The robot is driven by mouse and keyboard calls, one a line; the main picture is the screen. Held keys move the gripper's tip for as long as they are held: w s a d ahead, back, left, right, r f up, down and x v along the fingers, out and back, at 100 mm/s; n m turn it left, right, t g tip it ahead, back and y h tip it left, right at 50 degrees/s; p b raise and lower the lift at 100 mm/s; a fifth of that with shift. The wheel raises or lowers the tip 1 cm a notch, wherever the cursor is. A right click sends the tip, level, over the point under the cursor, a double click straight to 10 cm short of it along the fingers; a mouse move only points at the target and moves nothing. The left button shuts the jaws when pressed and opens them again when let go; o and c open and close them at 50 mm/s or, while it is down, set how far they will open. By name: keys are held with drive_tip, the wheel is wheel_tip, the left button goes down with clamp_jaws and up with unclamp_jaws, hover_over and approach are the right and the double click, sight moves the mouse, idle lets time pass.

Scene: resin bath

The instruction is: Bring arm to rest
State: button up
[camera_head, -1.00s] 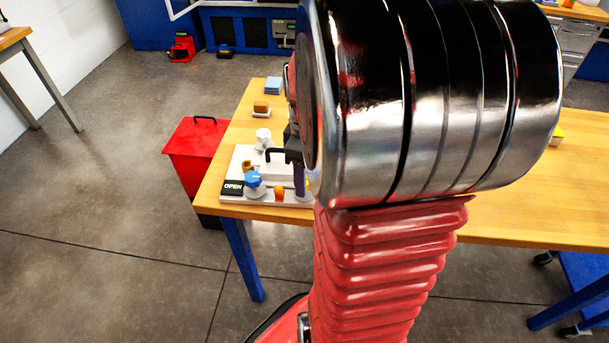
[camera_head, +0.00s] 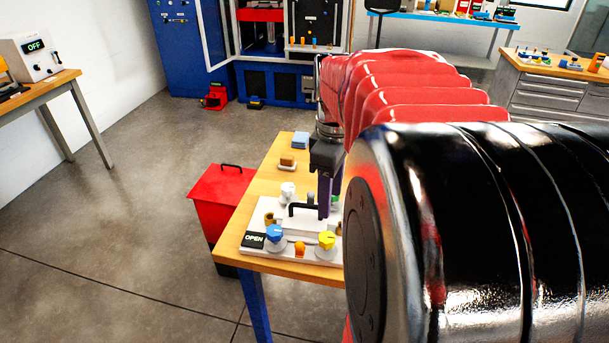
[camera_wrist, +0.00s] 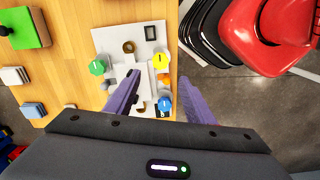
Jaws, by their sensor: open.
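My gripper (camera_head: 326,196) points down over the white bath unit (camera_head: 323,251) at the table's near left corner. In the wrist view its two purple fingers (camera_wrist: 159,77) are apart with nothing held between them. The unit shows a green knob (camera_wrist: 97,67), a yellow knob (camera_wrist: 160,61), a blue knob (camera_wrist: 165,104) and an orange button (camera_head: 299,249). A black handle (camera_head: 301,208) stands beside the fingers in the head view; I cannot tell whether they touch. A display (camera_head: 253,240) reads OPEN. My arm hides the table's right side.
A red bin (camera_head: 222,190) stands left of the wooden table (camera_head: 265,185). Small blocks (camera_head: 300,140) lie further back on it. A side bench (camera_head: 68,82) bears a box (camera_head: 30,55) reading OFF. The floor between is clear.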

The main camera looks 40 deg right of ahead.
drive_tip(key=shift+r, duration=0.55)
drive_tip(key=s+a+f+m+t, duration=0.1)
drive_tip(key=a+m+t, duration=0.1)
drive_tip(key=a, duration=0.9)
drive_tip(key=s+a+m+t, duration=0.2)
drive_tip(key=a+m+t, duration=0.1)
drive_tip(key=a, duration=0.9)
drive_tip(key=shift+s+a+f+t, duration=0.25)
drive_tip(key=shift+a+f+t, duration=0.05)
drive_tip(key=shift+f, duration=0.05)
drive_tip(key=shift+c, duration=0.5)
